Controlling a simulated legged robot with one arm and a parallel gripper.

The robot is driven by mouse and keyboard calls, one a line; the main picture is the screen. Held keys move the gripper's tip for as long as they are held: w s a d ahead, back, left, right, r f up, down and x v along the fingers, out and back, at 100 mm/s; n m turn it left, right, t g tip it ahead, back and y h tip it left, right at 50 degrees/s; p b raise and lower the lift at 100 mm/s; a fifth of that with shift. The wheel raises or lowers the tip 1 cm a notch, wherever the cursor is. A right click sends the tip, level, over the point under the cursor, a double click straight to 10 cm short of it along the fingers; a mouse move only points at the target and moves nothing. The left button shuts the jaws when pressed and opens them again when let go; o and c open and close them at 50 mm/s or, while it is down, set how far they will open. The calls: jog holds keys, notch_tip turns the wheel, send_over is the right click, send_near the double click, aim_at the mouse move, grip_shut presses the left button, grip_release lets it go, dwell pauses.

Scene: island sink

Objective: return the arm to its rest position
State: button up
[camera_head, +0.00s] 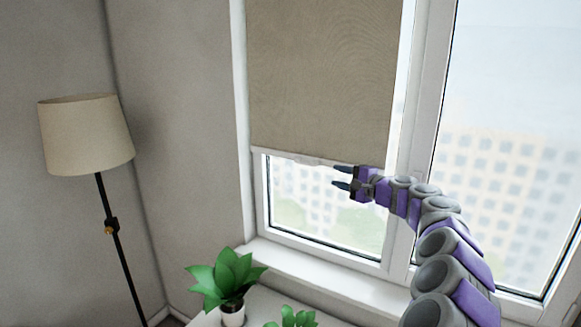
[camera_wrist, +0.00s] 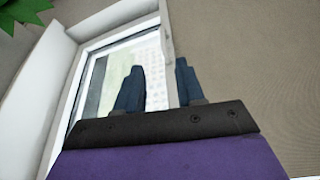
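My gripper (camera_head: 341,177) is at the end of my purple and grey arm, which reaches from the lower right toward the window. Its two dark fingers are apart, with nothing visible between them. In the head view it appears just below the bottom edge of the beige roller blind (camera_head: 322,80). In the wrist view, the fingers of my gripper (camera_wrist: 160,85) stand apart in front of the window and the blind's pale bottom bar (camera_wrist: 167,45). I cannot tell whether a finger touches that bar.
The window frame (camera_head: 404,240) and sill (camera_head: 310,275) lie close to my arm. A potted plant (camera_head: 227,279) stands below the window at lower left, with another plant (camera_head: 292,318) beside it. A floor lamp (camera_head: 87,137) stands at the far left.

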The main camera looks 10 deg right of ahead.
jog(key=s+a+r+n+g+y+b, duration=0.1)
jog(key=s+a+n+g+y, duration=0.15)
jog(key=s+a, duration=0.4)
jog(key=s+a+r+n+g+y, duration=0.1)
jog(key=s+a+n+g, duration=0.25)
jog(key=a, duration=0.65)
jog(key=s+a+f+n+g+h, duration=0.1)
jog(key=s+a+f+n+g, duration=0.3)
jog(key=s, duration=0.5)
jog(key=s+a+f+n+g+h, duration=0.1)
jog(key=s+a+f+h, duration=0.1)
jog(key=s+a, duration=0.55)
jog(key=s+d+f+n+g+h+b, duration=0.1)
jog(key=s+d+f+h, duration=0.2)
jog(key=s, duration=0.8)
jog(key=s+d+f+g+h, duration=0.2)
jog(key=s+d+f+h, duration=0.1)
jog(key=s+d+f, duration=0.5)
jog(key=s+d+f+n+g+h+b, duration=0.1)
jog(key=s+d+f, duration=0.4)
jog(key=s, duration=1)
notch_tip(320, 180, down, 3)
jog(key=shift+d+f+n+g+h+b, duration=0.1)
jog(key=shift+d+n+g+h+b, duration=0.35)
jog(key=shift+h, duration=0.8)
jog(key=shift+a, duration=0.25)
